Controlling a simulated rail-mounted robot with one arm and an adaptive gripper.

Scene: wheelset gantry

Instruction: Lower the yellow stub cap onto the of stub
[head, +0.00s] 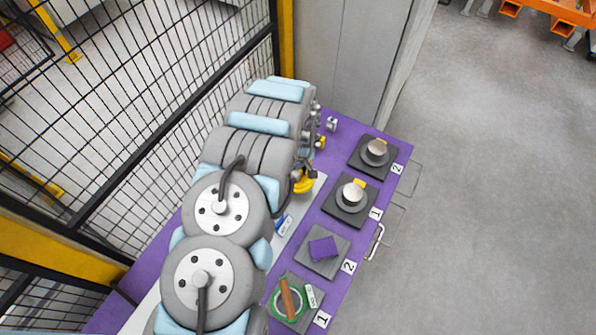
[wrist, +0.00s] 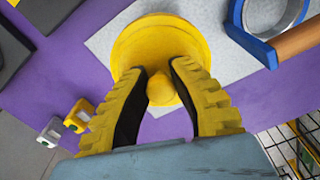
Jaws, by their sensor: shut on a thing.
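The yellow stub cap (wrist: 135,45) is a round, flanged disc with a central knob. In the wrist view it is over a pale grey sheet on the purple table. My gripper (wrist: 160,88) has its yellow, black-padded fingers closed around the knob. In the head view, yellow (head: 303,183) shows beside my arm at the pale strip; the fingers cannot be made out clearly there. No stub shows under the cap, and I cannot tell whether the cap touches anything below.
A blue ring tool with a brown handle (wrist: 292,42) lies close to the cap. Small yellow (wrist: 80,115) and white (wrist: 52,131) items stand on the other side. Dark pads with metal-topped parts (head: 351,207) line the table's right. A mesh fence (head: 130,120) stands left.

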